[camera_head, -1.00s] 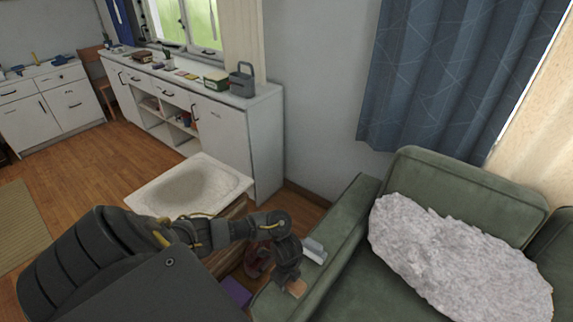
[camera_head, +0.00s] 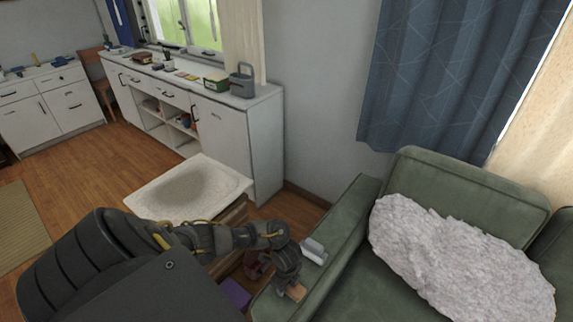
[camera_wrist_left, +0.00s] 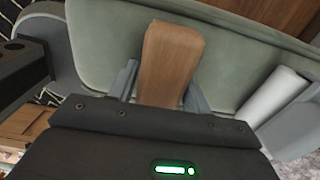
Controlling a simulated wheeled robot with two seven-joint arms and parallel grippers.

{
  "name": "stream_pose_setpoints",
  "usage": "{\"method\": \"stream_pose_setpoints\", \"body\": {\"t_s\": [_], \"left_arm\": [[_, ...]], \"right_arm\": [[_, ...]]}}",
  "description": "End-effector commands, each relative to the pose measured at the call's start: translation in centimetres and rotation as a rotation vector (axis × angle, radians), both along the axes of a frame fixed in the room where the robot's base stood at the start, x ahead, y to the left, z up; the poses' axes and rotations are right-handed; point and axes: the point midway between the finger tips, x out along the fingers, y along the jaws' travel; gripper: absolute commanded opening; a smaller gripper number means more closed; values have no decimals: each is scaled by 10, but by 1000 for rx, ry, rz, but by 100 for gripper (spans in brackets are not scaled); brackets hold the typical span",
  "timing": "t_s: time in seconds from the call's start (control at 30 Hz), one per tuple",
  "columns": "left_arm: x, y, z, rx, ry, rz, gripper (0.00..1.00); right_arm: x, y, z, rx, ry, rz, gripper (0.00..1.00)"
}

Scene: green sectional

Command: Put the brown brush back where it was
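The brown brush (camera_head: 297,292) is in my left gripper (camera_head: 291,288), over the front part of the green sofa's left armrest (camera_head: 335,228). In the left wrist view the brush (camera_wrist_left: 168,60) shows as a smooth wooden block between the two fingers (camera_wrist_left: 163,92), which lie against its sides. Green upholstery is behind it. I cannot tell whether the brush touches the armrest. My right gripper is not in view.
A white-and-grey object (camera_head: 314,250) lies on the armrest close to my left gripper. A fluffy grey cushion (camera_head: 450,258) rests on the sofa seat. A purple item (camera_head: 236,293) and a white basin-like top (camera_head: 190,187) are left of the sofa.

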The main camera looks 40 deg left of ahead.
Motion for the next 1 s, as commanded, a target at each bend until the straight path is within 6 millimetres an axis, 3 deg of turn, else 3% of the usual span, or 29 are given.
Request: {"method": "stream_pose_setpoints", "body": {"t_s": [0.1, 0.47, 1.0], "left_arm": [[0, 0, 0, 0, 0, 0, 62], [0, 0, 8, 0, -1, -1, 62], [1, 1, 111, 1, -3, -3, 62]], "right_arm": [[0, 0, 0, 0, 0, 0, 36], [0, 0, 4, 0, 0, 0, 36], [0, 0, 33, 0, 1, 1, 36]]}}
